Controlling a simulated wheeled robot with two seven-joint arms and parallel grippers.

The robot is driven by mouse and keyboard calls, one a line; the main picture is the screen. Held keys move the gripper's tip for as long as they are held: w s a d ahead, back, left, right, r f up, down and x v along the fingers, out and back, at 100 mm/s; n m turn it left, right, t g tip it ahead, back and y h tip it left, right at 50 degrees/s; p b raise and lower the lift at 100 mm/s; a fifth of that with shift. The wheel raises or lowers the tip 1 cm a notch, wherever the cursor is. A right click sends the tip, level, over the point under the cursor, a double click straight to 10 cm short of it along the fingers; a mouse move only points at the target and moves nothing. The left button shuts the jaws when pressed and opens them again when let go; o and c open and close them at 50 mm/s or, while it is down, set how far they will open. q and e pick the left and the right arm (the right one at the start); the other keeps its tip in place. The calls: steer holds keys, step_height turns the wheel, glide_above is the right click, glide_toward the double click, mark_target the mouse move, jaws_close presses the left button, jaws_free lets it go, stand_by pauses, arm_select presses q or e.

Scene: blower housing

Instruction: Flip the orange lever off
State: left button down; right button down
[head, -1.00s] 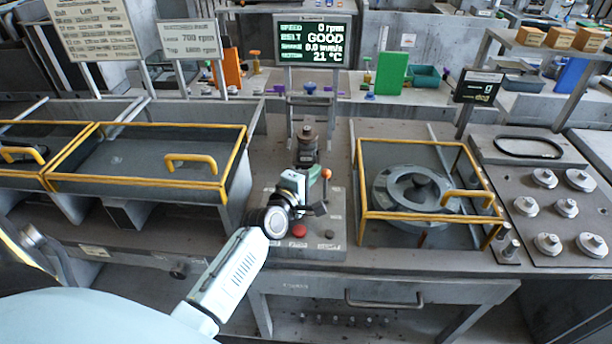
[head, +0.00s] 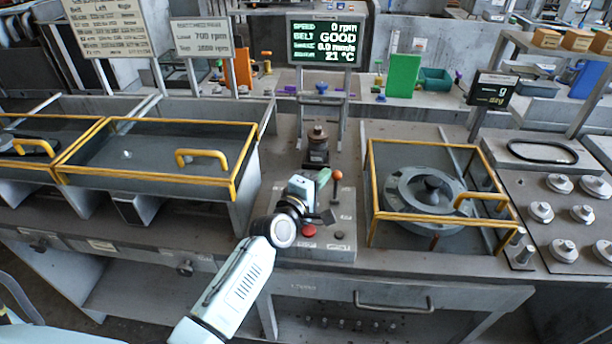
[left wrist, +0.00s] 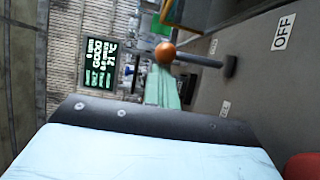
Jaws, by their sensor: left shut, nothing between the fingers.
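The orange lever ball (head: 337,174) stands on a dark stem on the small grey control panel (head: 340,245). In the left wrist view the orange ball (left wrist: 165,52) sits at the end of a dark rod that runs right to a dark base. An OFF label (left wrist: 284,31) lies on the panel to its right. My left gripper (head: 324,177) is shut and empty, its green fingers close beside the ball. In the left wrist view the fingers (left wrist: 162,88) point at the ball; I cannot tell whether they touch it. My right gripper is not in view.
A red button (head: 309,231) sits on the panel below my gripper. Yellow-framed guards flank the panel: one (head: 240,160) at left, one (head: 372,190) at right over a round housing (head: 425,188). A display (head: 325,40) behind reads 0 rpm and GOOD.

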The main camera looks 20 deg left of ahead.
arm_select(q)
steer(key=shift+s+d, duration=0.4)
steer(key=shift+s+d+f+p, duration=0.2)
steer(key=shift+s+p, duration=0.15)
steer(key=shift+s, duration=0.2)
steer(key=shift+s+d+f+p, duration=0.1)
steer(key=shift+s+f+p, duration=0.05)
steer(key=shift+s+p, duration=0.3)
steer(key=shift+s, duration=0.2)
steer(key=shift+s+a+f, duration=0.1)
steer(key=shift+s, duration=0.3)
steer(key=s+a, duration=0.1)
steer(key=s, duration=1.1)
steer(key=shift+s+a+r, duration=0.15)
steer(key=shift+a+r, duration=0.2)
